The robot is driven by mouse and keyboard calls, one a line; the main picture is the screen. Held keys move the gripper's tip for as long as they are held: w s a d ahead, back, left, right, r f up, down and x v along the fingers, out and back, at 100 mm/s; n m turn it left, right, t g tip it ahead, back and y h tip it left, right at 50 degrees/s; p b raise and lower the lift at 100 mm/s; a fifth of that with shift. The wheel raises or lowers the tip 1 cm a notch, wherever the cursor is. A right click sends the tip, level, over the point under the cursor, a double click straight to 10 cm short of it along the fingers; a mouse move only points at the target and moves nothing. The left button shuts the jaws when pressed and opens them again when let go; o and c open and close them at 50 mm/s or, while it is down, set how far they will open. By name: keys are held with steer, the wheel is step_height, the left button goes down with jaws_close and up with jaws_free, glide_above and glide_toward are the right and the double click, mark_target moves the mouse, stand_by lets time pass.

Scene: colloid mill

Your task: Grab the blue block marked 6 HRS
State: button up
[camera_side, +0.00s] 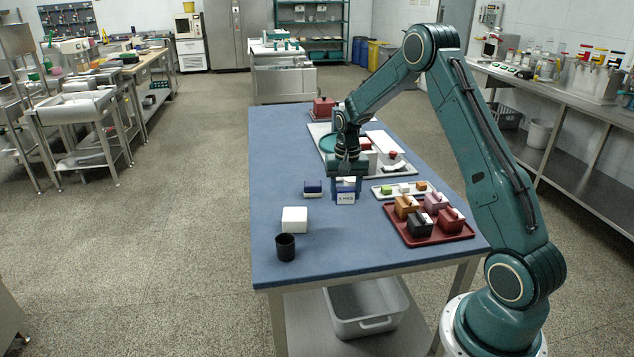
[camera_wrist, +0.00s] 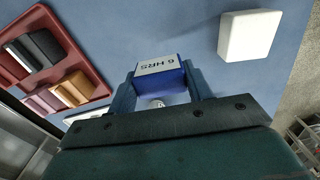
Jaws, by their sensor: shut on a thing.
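The blue block marked 6 HRS (camera_side: 346,198) has a white label and stands on the blue table (camera_side: 277,160) or just above it; I cannot tell which. In the wrist view the block (camera_wrist: 161,73) sits between the two fingers with its label readable. My gripper (camera_side: 346,187) points down and is shut on the block. In the wrist view my gripper (camera_wrist: 162,84) has one finger on each side of it.
A white block (camera_side: 294,220) and a black cup (camera_side: 285,247) stand nearer the front. A red tray (camera_side: 399,232) with several coloured blocks and a white tray (camera_side: 380,193) are to the right.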

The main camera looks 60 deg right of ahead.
mark_target(345, 188)
step_height(345, 188, up, 12)
stand_by(0.4)
steer(key=shift+r, duration=0.1)
stand_by(0.4)
